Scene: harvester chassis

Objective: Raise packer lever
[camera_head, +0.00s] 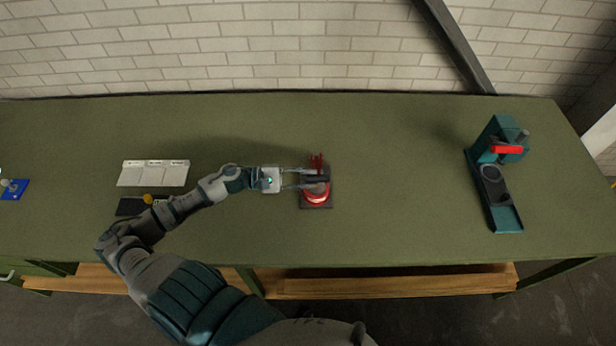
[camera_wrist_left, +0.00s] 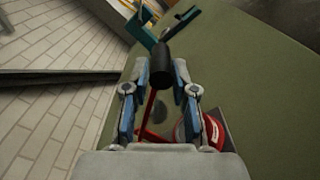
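The red device (camera_head: 317,196) stands on a dark square base at the middle of the green bench. A red lever with a black handle (camera_head: 319,179) shows on it. In the left wrist view, the black handle (camera_wrist_left: 161,66) lies between the two fingers, with a red rod running from it. My left gripper (camera_head: 302,179) reaches in from the left, its fingers apart on either side of the handle. Small gaps seem to show beside the handle; firm contact is not visible. The red-and-white body (camera_wrist_left: 188,130) is partly hidden behind the right finger. My right gripper is not in view.
A teal device (camera_head: 499,150) with a red handle stands at the bench's right. A blue item (camera_head: 14,189) is far left. Bench (camera_head: 400,200) between the devices is clear.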

